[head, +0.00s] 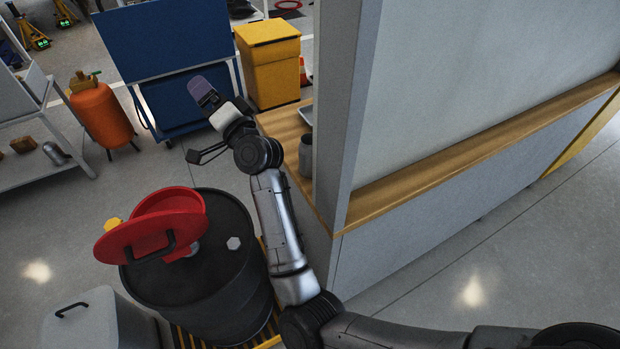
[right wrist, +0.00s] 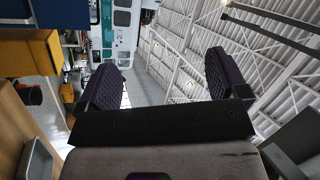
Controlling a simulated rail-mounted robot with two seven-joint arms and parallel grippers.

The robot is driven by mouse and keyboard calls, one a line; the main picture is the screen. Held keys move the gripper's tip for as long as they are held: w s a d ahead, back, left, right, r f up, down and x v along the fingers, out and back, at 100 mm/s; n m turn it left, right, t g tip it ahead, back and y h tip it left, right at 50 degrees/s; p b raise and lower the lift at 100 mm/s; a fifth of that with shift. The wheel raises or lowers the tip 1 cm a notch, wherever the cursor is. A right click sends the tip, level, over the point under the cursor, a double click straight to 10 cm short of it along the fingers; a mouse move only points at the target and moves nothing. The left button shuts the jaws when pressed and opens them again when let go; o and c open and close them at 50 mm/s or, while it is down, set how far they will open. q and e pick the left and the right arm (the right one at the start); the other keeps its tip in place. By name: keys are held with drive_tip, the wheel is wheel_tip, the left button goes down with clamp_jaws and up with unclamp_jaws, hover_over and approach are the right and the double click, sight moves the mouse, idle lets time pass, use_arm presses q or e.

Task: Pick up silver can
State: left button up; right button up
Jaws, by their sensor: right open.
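A silver can-like cylinder (head: 55,153) lies on its side on the low shelf at the far left. A darker grey can-like cylinder (head: 306,155) stands on the wooden counter, partly hidden by the wall panel's edge; I cannot tell for certain which is the silver can. My right gripper (head: 198,124) is raised left of the counter, open and empty, apart from both. Its two spread fingers show in the right wrist view (right wrist: 165,78) with nothing between them. My left gripper is not in view.
A black drum (head: 235,290) with a red lid-like top stands below my right arm. The wooden counter (head: 430,180) and wall panel are at right. A grey tray (right wrist: 38,160) lies on the counter. An orange tank (head: 101,112), blue cart and yellow cabinet (head: 270,75) stand behind.

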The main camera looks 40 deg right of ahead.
drive_tip(key=w+d+f+m+h+b, duration=0.3)
drive_tip(key=d+m+h, duration=0.1)
drive_tip(key=m+h, duration=0.85)
drive_tip(key=m+g+h, duration=0.7)
drive_tip(key=m+g, duration=1.8)
drive_tip(key=m, duration=0.6)
approach(300, 162)
drive_tip(key=d+r, duration=0.1)
drive_tip(key=d, duration=0.4)
drive_tip(key=shift+s+d+f+m+y+b, duration=0.1)
drive_tip(key=shift+s+m+y+b, duration=0.25)
drive_tip(key=shift+m, duration=0.1)
drive_tip(key=shift+s+d+g+p, duration=0.25)
drive_tip(key=shift+d+g+p, duration=0.15)
drive_tip(key=shift+d, duration=0.2)
drive_tip(key=p+x, duration=0.2)
drive_tip(key=x, duration=0.2)
drive_tip(key=shift+w+d, duration=0.1)
drive_tip(key=shift+d, duration=0.3)
drive_tip(key=shift+d+f+p, duration=0.1)
drive_tip(key=shift+d+p, duration=0.35)
drive_tip(key=shift+d, duration=0.2)
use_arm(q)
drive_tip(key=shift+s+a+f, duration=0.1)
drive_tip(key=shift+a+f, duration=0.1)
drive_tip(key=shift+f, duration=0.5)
